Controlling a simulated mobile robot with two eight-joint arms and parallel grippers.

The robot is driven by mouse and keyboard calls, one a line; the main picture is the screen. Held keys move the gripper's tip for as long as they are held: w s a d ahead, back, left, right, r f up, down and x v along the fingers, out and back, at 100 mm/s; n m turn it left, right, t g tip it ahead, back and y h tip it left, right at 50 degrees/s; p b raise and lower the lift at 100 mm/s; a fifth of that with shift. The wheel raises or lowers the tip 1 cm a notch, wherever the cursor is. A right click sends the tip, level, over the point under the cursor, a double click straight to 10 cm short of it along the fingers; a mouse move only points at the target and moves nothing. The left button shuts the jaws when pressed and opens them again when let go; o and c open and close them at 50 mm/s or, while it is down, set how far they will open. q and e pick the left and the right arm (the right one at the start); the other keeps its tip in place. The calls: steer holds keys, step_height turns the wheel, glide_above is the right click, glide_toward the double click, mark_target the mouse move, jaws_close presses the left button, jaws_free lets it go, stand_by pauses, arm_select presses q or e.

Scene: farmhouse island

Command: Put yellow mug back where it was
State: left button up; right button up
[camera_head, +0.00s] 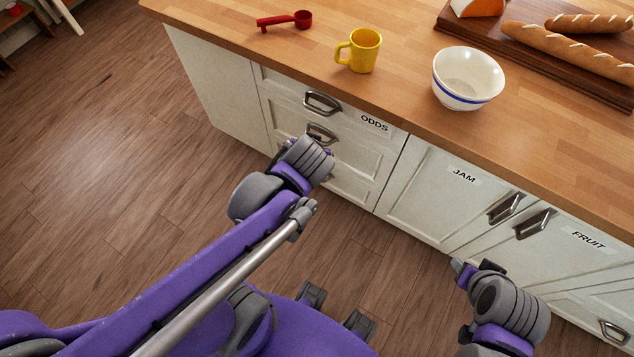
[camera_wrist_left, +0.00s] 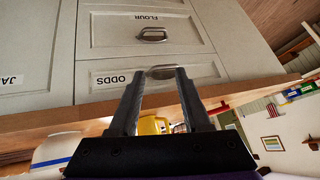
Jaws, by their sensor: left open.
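The yellow mug (camera_head: 358,51) stands upright on the wooden counter above the ODDS drawer (camera_head: 340,109), its handle toward the left. It also shows partly between my fingers in the left wrist view (camera_wrist_left: 151,126). My left gripper (camera_wrist_left: 159,75) is open and empty, below the counter top and in front of the drawers. Its fingertips overlap the ODDS drawer handle (camera_wrist_left: 167,71) in the wrist view; I cannot tell whether they touch it. My right gripper (camera_head: 464,271) is low in front of the JAM cabinet; its jaws are not clear.
A red scoop (camera_head: 285,21) lies left of the mug. A white bowl with a blue stripe (camera_head: 468,77) stands to its right. A wooden board (camera_head: 470,24) with baguettes is at the back right. The FLOUR drawer (camera_wrist_left: 110,30) is shut. Open floor lies left.

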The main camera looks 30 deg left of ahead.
arm_select(q)
steer(key=s+d+m+g+h, duration=0.1)
steer(key=s+d+m+h, duration=0.1)
steer(key=s+d+h, duration=0.2)
steer(key=s+d, duration=0.2)
steer(key=s, duration=0.1)
steer(key=shift+d+f+m, duration=0.25)
steer(key=shift+f+m, duration=0.05)
steer(key=shift+m, duration=0.1)
stand_by(0.6)
